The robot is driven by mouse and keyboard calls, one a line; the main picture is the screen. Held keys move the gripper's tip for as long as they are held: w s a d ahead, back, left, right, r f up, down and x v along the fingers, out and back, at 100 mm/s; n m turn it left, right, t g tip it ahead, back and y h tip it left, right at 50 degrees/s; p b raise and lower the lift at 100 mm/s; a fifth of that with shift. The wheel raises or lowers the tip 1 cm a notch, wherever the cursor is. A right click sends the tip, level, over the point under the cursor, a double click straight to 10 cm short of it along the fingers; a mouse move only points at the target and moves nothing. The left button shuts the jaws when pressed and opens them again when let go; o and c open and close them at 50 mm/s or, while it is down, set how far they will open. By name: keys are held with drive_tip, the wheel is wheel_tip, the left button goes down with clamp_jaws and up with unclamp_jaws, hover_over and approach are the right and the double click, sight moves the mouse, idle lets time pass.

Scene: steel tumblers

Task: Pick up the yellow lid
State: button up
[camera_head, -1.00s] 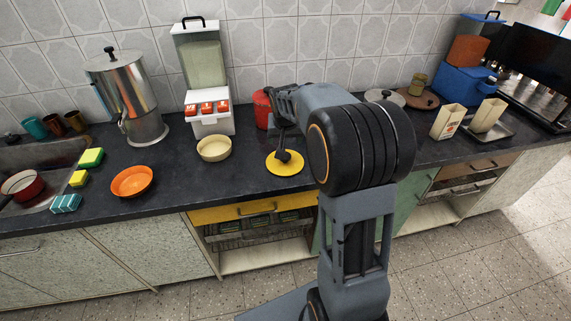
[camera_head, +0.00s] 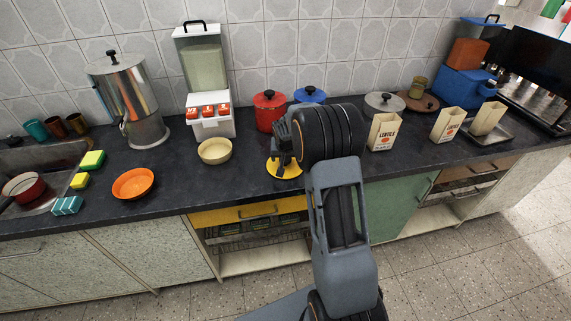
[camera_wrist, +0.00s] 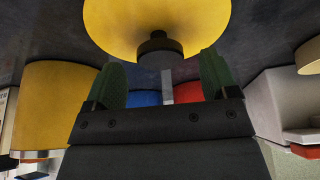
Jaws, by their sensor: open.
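The yellow lid (camera_head: 287,172) lies on the dark counter, partly hidden behind my gripper (camera_head: 281,160) in the head view. In the wrist view the yellow lid (camera_wrist: 200,22) is a wide disc with a dark knob (camera_wrist: 159,46) at its middle. My gripper (camera_wrist: 163,75) is open in the wrist view, with one green-padded finger to each side below the knob. The knob is in line with the gap between the fingers. I cannot tell how far the fingers are from it.
A red pot (camera_head: 269,112) and a blue-lidded pot (camera_head: 310,95) stand behind the lid. A cream bowl (camera_head: 214,151) is to its left, with an orange dish (camera_head: 133,183) further left. A lentils carton (camera_head: 383,132) stands to the right. The counter between bowl and lid is clear.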

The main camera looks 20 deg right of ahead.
drive_tip(key=shift+x, duration=1.15)
drive_tip(key=shift+c, duration=0.2)
drive_tip(key=c, duration=1)
